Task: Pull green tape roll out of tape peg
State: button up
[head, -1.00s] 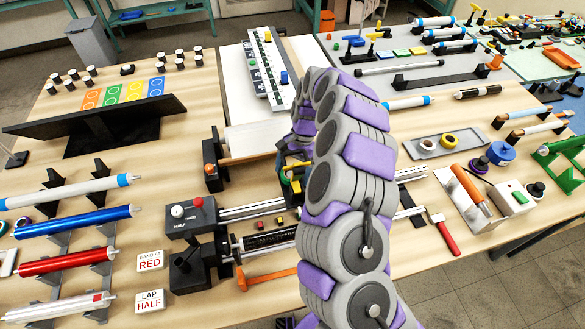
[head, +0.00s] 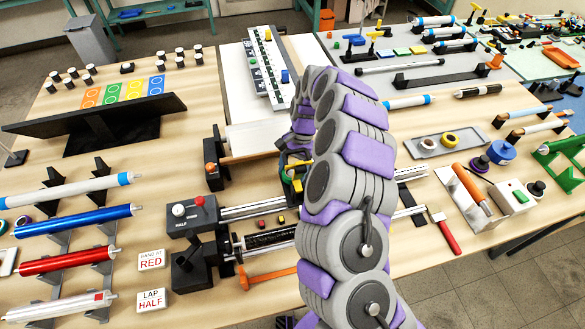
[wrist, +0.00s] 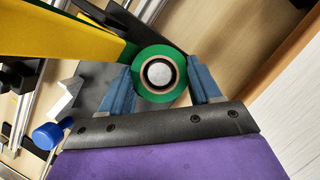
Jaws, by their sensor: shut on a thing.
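In the wrist view, the green tape roll (wrist: 143,67) faces the camera, with a tan core and a pale round end, seemingly of the tape peg (wrist: 160,74), showing in its hole. My gripper (wrist: 164,82) has its two blue fingers on either side of the roll, shut on it. I cannot tell how far the roll sits along the peg. In the head view my arm hides the gripper and most of this spot; a bit of green and yellow (head: 292,180) shows left of the arm.
In the wrist view, a yellow and green piece (wrist: 60,30) lies close at the upper left, and a blue knob (wrist: 47,135) is at the lower left. In the head view, a black control box (head: 192,217) and rails stand left of my arm. A grey tray (head: 445,146) lies right.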

jog(key=shift+r+p, duration=1.2)
jog(key=shift+r, duration=0.7)
jog(key=shift+r+p, duration=1.05)
jog(key=shift+r, duration=0.45)
jog(key=shift+a, duration=0.1)
jog(key=shift+r+p, duration=0.95)
jog(key=shift+r, duration=0.55)
